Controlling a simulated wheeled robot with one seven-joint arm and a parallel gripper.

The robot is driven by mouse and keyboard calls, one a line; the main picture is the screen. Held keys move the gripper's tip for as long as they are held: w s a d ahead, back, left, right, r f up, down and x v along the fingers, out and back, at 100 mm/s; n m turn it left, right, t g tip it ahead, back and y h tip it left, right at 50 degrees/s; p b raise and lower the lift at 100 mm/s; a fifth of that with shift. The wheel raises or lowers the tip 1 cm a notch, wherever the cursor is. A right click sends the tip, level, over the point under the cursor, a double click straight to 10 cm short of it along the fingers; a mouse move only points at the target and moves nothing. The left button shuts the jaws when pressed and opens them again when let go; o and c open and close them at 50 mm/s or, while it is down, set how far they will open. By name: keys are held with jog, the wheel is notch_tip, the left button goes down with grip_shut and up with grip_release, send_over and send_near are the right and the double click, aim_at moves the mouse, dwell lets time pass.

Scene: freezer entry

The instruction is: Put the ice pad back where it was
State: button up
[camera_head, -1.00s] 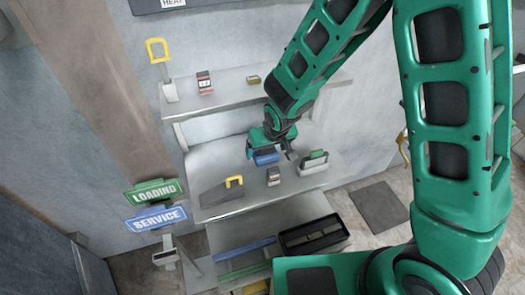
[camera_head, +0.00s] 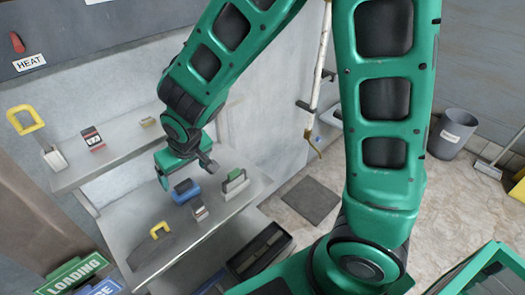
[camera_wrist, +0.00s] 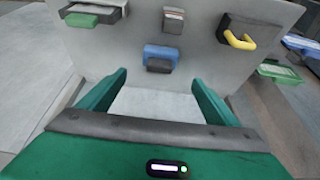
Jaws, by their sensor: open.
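A blue block with a dark grey part (camera_head: 185,190), which may be the ice pad, rests on the lower light-grey shelf (camera_head: 225,205). In the wrist view the blue block (camera_wrist: 163,53) lies ahead of the fingers, near the middle of the picture. My gripper (camera_head: 186,172) is just behind and above the block in the head view. In the wrist view my gripper (camera_wrist: 158,80) is open and empty, with bare shelf surface between its fingers. The fingers appear apart from the block.
Beside the block are a green-handled tool (camera_head: 235,181), a small dark box (camera_head: 199,210) and a yellow-handled scraper (camera_head: 150,247). The upper shelf (camera_head: 120,142) holds a red-and-black box (camera_head: 92,138) and another yellow-handled tool (camera_head: 40,140). A black bin (camera_head: 260,250) stands below.

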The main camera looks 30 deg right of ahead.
jog(key=s+d+r+m+g+h, duration=0.1)
jog(key=s+d+r+m, duration=0.15)
jog(key=d, duration=0.65)
jog(key=s+d+r+m+h, duration=0.1)
jog(key=s+d+r, duration=0.15)
jog(key=d, duration=0.55)
jog(key=s+d+r+m+g, duration=0.1)
jog(key=d+r+m, duration=0.15)
jog(key=d, duration=0.65)
jog(key=s+d+r+m, duration=0.1)
jog(key=s+d, duration=0.2)
jog(key=s, duration=0.3)
jog(key=s+d+r+m+g, duration=0.1)
jog(key=s+d, duration=0.2)
jog(key=s, duration=0.3)
jog(key=s+d+r+m+g+y, duration=0.1)
jog(key=s+d+r, duration=0.1)
jog(key=s, duration=0.4)
jog(key=shift+d+m, duration=0.3)
jog(key=shift+d, duration=0.25)
jog(key=shift+r, duration=0.1)
